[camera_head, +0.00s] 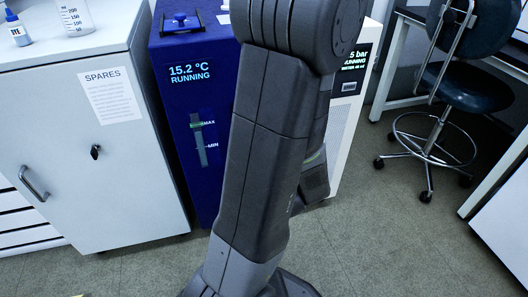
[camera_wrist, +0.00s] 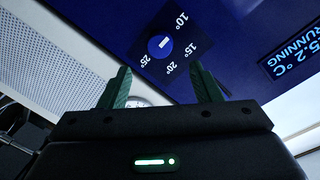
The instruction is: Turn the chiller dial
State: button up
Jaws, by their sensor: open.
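The chiller (camera_head: 176,85) is a dark blue cabinet left of my arm in the head view. Its display (camera_head: 190,72) reads 15.2 °C RUNNING. In the wrist view the blue chiller face (camera_wrist: 215,30) appears turned over, with part of the display (camera_wrist: 293,58) at the right. The dial (camera_wrist: 160,46) is a small round blue knob with a short white bar, ringed by marks 10° to 25°. I cannot tell exactly which mark it points at. My gripper (camera_wrist: 164,70) is open and empty, its two green fingers apart, with the dial beyond the fingertips. My arm hides the dial in the head view.
A white unit (camera_head: 345,110) with a bar readout stands right of the chiller. A white spares cabinet (camera_head: 90,140) stands at the left, holding a beaker (camera_head: 76,16) and a bottle (camera_head: 17,28). A blue stool (camera_head: 462,88) stands at the right; floor between is clear.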

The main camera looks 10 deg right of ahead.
jog(key=shift+s+r, duration=0.15)
jog(key=shift+s, duration=1.2)
jog(key=shift+s+r, duration=0.1)
jog(key=shift+s, duration=1.2)
jog(key=shift+w, duration=0.15)
jog(key=w+f, duration=0.1)
jog(key=w, duration=1.2)
jog(key=shift+w+b, duration=0.25)
jog(key=shift+b, duration=0.15)
jog(key=shift+d+f, duration=0.1)
jog(key=s+r+p, duration=0.1)
jog(key=s, duration=1.3)
jog(key=w+m+y+p, duration=0.2)
jog(key=w+m+p, duration=1.2)
jog(key=p, duration=0.6)
jog(key=shift+d+f+m, duration=0.2)
jog(key=shift+f+m, duration=0.2)
jog(key=shift+f, duration=0.05)
